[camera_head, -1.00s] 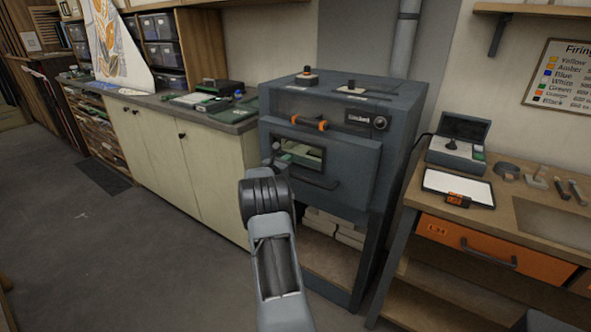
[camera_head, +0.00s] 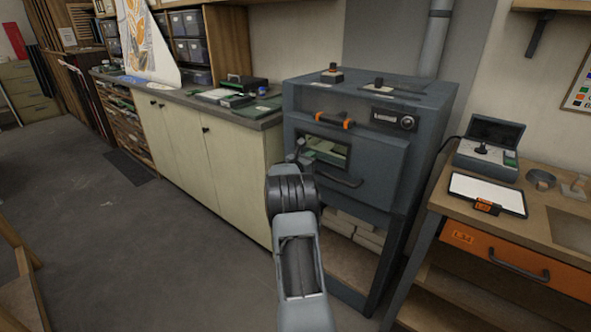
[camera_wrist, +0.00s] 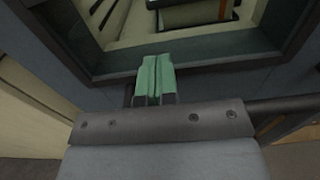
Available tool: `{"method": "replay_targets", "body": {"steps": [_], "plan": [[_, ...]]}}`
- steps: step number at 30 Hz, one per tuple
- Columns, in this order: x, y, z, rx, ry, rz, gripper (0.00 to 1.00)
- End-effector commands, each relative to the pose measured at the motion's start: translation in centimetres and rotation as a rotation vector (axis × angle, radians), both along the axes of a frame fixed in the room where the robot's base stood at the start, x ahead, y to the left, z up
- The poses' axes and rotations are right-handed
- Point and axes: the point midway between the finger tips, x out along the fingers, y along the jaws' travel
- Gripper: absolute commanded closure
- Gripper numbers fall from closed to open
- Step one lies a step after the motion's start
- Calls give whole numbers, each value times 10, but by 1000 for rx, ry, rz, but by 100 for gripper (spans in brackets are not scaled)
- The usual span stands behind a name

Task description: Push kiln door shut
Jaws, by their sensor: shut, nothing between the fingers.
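The dark blue-grey kiln (camera_head: 430,140) stands in the middle of the head view. Its door (camera_head: 383,168) has a window (camera_head: 335,151) and a dark bar handle (camera_head: 340,178). The door front stands out from the body; I cannot tell whether it is fully shut. My gripper (camera_head: 304,146) is at the left part of the door front, partly hidden by my arm. In the wrist view the green fingertips (camera_wrist: 154,78) are together and empty, at the lower edge of the window frame (camera_wrist: 200,62). Whether they touch the door is unclear.
A cream cabinet (camera_head: 225,170) with a cluttered counter stands left of the kiln. A wooden bench (camera_head: 560,215) with an orange drawer (camera_head: 520,262) stands to the right. Pale blocks (camera_head: 355,230) lie under the kiln.

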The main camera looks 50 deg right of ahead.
Motion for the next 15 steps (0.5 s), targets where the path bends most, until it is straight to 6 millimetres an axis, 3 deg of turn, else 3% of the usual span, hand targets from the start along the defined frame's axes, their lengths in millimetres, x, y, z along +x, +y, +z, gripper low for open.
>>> {"method": "replay_targets", "body": {"steps": [6,15], "plan": [[3,53,-3,5,1,14,100],[-3,105,-3,6,3,12,100]]}}
